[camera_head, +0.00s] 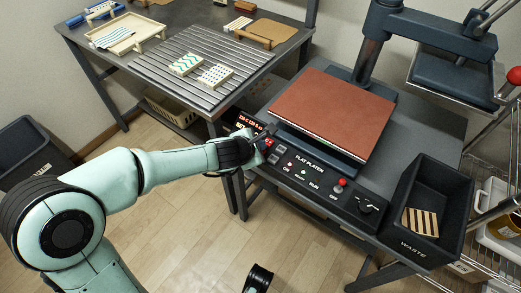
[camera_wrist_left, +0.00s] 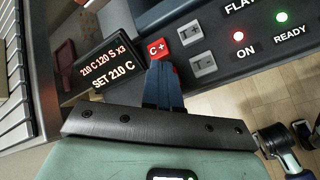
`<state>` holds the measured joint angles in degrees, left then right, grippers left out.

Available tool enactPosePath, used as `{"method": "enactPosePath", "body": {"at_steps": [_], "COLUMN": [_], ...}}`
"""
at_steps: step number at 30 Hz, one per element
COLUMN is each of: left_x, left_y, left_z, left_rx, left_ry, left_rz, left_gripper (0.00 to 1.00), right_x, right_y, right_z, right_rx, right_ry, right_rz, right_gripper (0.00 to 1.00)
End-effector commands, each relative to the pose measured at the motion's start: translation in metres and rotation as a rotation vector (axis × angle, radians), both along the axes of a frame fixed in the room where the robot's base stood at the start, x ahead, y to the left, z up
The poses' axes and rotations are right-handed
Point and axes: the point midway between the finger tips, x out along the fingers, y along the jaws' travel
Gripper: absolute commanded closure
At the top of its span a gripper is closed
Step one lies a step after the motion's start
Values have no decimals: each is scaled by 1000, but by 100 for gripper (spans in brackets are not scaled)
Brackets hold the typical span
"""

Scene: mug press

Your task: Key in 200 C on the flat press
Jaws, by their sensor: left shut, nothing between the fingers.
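The flat press (camera_head: 330,110) has a reddish-brown platen and a dark front panel labelled FLAT PLATEN. Its display (camera_wrist_left: 108,62) reads "210 C 120 S x3" and "SET 210 C" in the left wrist view. A red C+ key (camera_wrist_left: 158,47) sits right of the display, with grey keys marked + (camera_wrist_left: 188,33) and - (camera_wrist_left: 202,65) beside it. My left gripper (camera_wrist_left: 163,72) is shut and empty, its tips at the lower edge of the C+ key. I cannot tell whether they touch it. The gripper (camera_head: 261,141) covers part of the keys in the head view.
The ON lamp (camera_wrist_left: 238,37) glows red and the READY lamp (camera_wrist_left: 281,17) green. A red-knobbed lever (camera_head: 340,185) and a dial (camera_head: 366,204) are farther right. A black waste bin (camera_head: 408,225) stands at the right. A slatted table (camera_head: 200,62) holds patterned blocks.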

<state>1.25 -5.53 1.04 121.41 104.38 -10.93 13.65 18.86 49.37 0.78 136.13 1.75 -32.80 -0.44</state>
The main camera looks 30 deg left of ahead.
Motion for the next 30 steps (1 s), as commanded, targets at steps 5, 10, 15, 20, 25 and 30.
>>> {"method": "enactPosePath", "body": {"at_steps": [5, 10, 15, 20, 25, 30], "left_x": [0, 0, 0, 0, 0, 0], "left_y": [0, 0, 0, 0, 0, 0], "left_z": [0, -2, -4, -6, -8, -10], "left_rx": [0, 0, -1, -1, 0, 0], "left_ry": [0, 0, 0, 0, 0, 0], "left_rz": [0, 0, 1, 1, 0, 0], "left_gripper": [100, 100, 100, 100, 100, 100], "right_x": [0, 0, 0, 0, 0, 1], "right_y": [0, 0, 0, 0, 0, 0], "right_z": [0, -2, -4, -6, -8, -9], "right_rx": [0, 0, 0, 0, 0, 0], "right_ry": [0, 0, 1, 1, 2, 2], "right_rz": [0, 0, 0, 0, 0, 0], "right_gripper": [0, 0, 0, 0, 0, 0]}}
